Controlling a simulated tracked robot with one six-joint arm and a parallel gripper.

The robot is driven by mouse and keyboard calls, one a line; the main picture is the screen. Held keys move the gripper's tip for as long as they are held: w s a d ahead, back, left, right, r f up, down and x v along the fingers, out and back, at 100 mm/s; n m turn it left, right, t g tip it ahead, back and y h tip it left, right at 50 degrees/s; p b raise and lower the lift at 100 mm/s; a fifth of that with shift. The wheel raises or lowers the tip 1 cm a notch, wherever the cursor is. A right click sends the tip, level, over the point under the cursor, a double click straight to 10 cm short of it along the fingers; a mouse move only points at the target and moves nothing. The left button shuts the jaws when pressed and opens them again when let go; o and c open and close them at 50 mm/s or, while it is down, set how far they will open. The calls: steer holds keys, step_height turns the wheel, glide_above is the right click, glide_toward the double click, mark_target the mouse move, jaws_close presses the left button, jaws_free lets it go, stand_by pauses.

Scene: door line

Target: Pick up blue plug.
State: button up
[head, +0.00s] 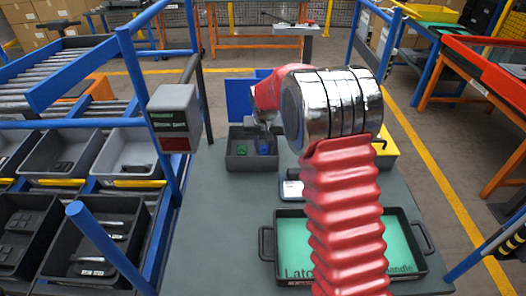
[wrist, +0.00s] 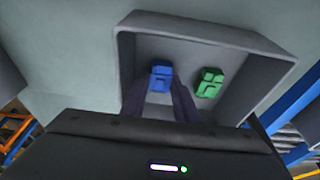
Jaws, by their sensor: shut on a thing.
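The blue plug (wrist: 161,75) lies between the tips of my gripper (wrist: 158,88) in the wrist view. My gripper is shut on it, inside or just over the grey bin (wrist: 262,42); I cannot tell whether the plug touches the bin floor. In the head view the blue plug (head: 264,148) shows below my gripper (head: 262,132), at the right part of the grey bin (head: 238,163). A green plug (wrist: 209,83) sits beside it in the same bin and also shows in the head view (head: 241,151).
A blue bin (head: 239,92) stands behind the grey bin, and a yellow bin (head: 386,156) is partly hidden by my arm. A black tray with a green base (head: 290,240) is at the front. A post with a grey box (head: 174,112) stands left. Bare grey tabletop (head: 220,210) lies between.

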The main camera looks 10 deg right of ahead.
mark_target(264, 149)
step_height(264, 149, up, 10)
stand_by(0.7)
stand_by(0.5)
